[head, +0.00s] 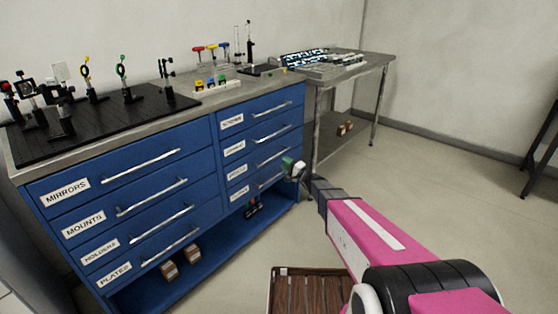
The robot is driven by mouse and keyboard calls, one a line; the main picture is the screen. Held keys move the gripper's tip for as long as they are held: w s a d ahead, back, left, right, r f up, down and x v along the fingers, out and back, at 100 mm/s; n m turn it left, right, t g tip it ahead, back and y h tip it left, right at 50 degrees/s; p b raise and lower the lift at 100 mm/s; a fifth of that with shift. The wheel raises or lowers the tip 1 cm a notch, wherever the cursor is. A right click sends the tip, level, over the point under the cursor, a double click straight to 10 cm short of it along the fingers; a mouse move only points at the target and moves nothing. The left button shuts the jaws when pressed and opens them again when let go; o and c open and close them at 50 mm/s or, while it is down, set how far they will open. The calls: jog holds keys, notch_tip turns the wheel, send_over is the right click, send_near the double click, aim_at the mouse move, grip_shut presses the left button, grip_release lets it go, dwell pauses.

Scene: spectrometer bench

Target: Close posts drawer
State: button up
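The blue drawer cabinet (212,165) stands along the wall, with two columns of labelled drawers and metal bar handles. The left column reads MIRRORS, MOUNTS, HOLDERS and PLATES. The right column's labels (237,172) are too small to read with certainty, so I cannot tell which drawer is the posts drawer. All the drawer fronts look about flush; a small gap cannot be ruled out. My gripper (292,167) is in front of the right edge of the right column, by the lower handles. Its fingers are small and partly hidden, and contact with a handle cannot be told.
A black optical board (100,120) with several mounted optics lies on the cabinet top. Small boxes (170,270) stand on the cabinet's open bottom shelf. A metal side table (345,75) stands to the right. A wooden slatted surface (310,292) is low in front.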

jog(key=shift+v, duration=1.65)
jog(key=s+d+f+n+g+h, duration=0.2)
jog(key=s+n+g+h, duration=0.6)
jog(key=s, duration=0.9)
jog(key=s+d+r+g+h, duration=0.1)
jog(key=s+d+g+h, duration=0.3)
jog(key=s+d+h, duration=0.4)
jog(key=s+d, duration=0.6)
jog(key=d, duration=0.2)
jog(key=shift+d, duration=0.15)
